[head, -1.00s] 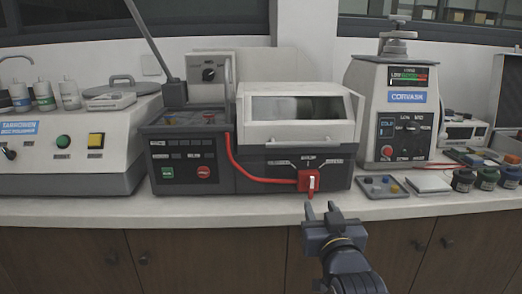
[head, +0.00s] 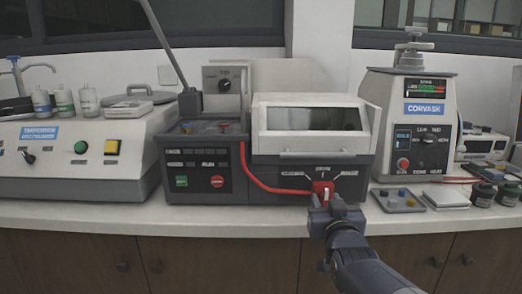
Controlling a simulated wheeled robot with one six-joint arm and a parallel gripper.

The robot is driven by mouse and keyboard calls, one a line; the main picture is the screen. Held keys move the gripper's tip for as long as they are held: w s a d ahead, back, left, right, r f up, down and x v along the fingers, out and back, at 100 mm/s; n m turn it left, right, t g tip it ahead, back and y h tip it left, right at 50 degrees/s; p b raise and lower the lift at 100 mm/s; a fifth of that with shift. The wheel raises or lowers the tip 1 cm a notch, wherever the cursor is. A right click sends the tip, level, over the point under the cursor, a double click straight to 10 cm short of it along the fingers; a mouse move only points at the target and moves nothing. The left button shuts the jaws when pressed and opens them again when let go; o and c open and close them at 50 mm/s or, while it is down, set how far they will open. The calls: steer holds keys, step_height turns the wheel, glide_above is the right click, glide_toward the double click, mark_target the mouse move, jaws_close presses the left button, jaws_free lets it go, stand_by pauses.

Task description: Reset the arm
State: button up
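The red switch (head: 322,188) is on the front of the grey-and-white cutting machine (head: 312,165), below its windowed hood, with a dial scale printed around it. A red cable runs to it from the left. My gripper (head: 327,203) is at the lower edge of the switch, pointing toward the machine. Its two fingers are apart with a gap between them, so it looks open. The fingertips overlap the bottom of the switch in this view, and I cannot tell whether they touch it. I see nothing held.
A polishing machine (head: 75,170) stands at left and the white Corvask press (head: 410,125) at right. A small tray (head: 397,203), a white pad (head: 445,197) and dark jars (head: 482,194) lie at the counter's right. The counter's front edge (head: 200,219) is clear at left.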

steer(key=shift+s, duration=0.1)
steer(key=s+p, duration=0.1)
steer(key=s, duration=1)
steer(key=w+b, duration=0.1)
steer(key=w, duration=1)
steer(key=shift+w+r+p, duration=0.1)
steer(key=shift+w+p, duration=0.05)
steer(key=shift+p, duration=0.25)
steer(key=shift+r+n+p, duration=0.1)
steer(key=shift+n+p, duration=0.2)
steer(key=shift+n, duration=0.2)
steer(key=n+p, duration=0.3)
steer(key=n, duration=0.1)
steer(key=n+p, duration=0.3)
steer(key=p, duration=0.1)
steer(key=shift+a+n, duration=0.1)
steer(key=shift+n, duration=0.3)
steer(key=s, duration=0.9)
steer(key=shift+s+f, duration=0.2)
steer(key=shift+s, duration=0.1)
